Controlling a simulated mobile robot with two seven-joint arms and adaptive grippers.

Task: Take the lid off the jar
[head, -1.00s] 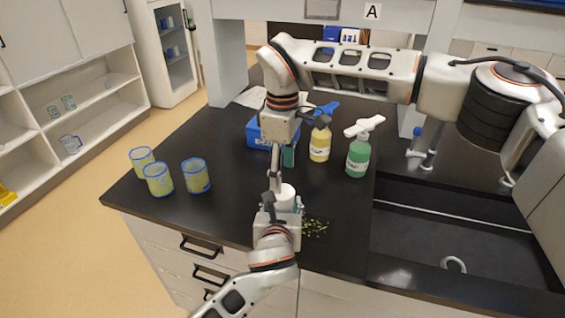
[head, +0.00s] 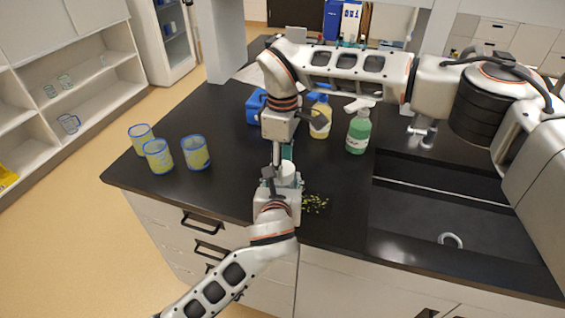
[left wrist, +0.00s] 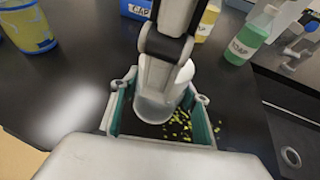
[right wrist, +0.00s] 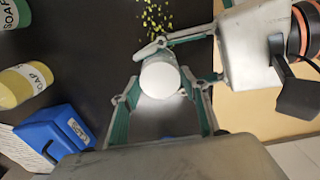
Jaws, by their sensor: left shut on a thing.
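The jar (left wrist: 152,108) is a clear vessel with a round white lid (right wrist: 160,78), near the counter's front edge. In the head view the lid (head: 288,171) shows just above my left gripper (head: 279,190). My left gripper (left wrist: 163,108) is shut on the jar, its fingers on either side of it. My right gripper (head: 277,160) points down over the lid. In the right wrist view the right gripper's fingers (right wrist: 162,100) are spread apart, with the lid between and beyond their tips and visible gaps at the sides. The jar's lower part is hidden in the head view.
Yellow-green crumbs (head: 315,204) lie right of the jar. A green bottle (head: 358,133), a yellow bottle (head: 320,118) and a blue box (head: 255,107) stand behind. Blue-rimmed beakers (head: 158,156) stand left. The sink (head: 440,210) is at right. The counter between beakers and jar is clear.

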